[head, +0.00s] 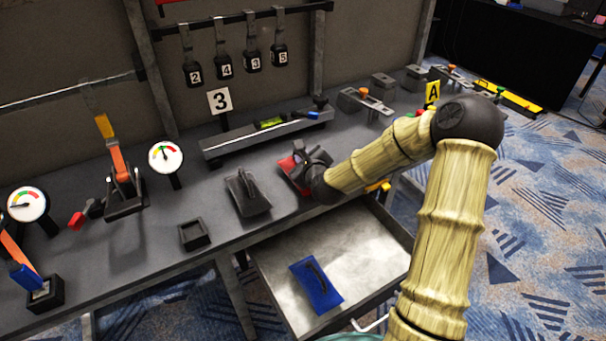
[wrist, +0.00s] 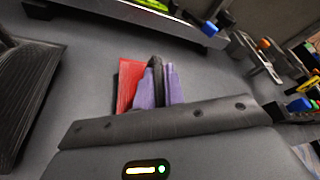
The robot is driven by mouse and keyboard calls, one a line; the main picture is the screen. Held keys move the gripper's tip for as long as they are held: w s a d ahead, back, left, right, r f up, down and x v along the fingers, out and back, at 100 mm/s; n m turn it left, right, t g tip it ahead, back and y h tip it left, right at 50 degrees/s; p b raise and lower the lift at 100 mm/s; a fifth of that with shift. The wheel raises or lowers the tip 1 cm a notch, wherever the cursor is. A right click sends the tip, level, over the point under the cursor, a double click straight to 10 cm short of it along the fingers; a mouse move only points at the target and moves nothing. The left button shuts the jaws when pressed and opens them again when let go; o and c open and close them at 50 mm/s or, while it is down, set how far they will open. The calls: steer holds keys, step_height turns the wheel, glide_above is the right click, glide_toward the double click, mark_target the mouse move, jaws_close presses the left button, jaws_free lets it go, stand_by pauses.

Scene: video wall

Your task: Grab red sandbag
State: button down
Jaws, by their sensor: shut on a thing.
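The red sandbag (head: 287,165) lies on the grey workbench, partly hidden behind my gripper. My gripper (head: 308,160) is down at it, at the end of my arm that reaches in from the right. In the wrist view the red sandbag (wrist: 129,84) shows to the left of my purple fingers (wrist: 157,84). The fingers are shut on its dark handle (wrist: 157,75), which stands up between them. The lower part of the bag is hidden by my gripper's body.
A black sandbag (head: 247,192) lies just left on the workbench (head: 215,170). A blue sandbag (head: 316,284) lies in the open drawer (head: 375,247) below. A rail with a level (head: 270,123) stands behind. Gauges and levers stand at the left.

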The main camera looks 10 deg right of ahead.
stand_by(0.7)
steer(key=shift+w+r, duration=0.15)
steer(key=shift+r+p, duration=1.1)
steer(key=shift+r, duration=3.9)
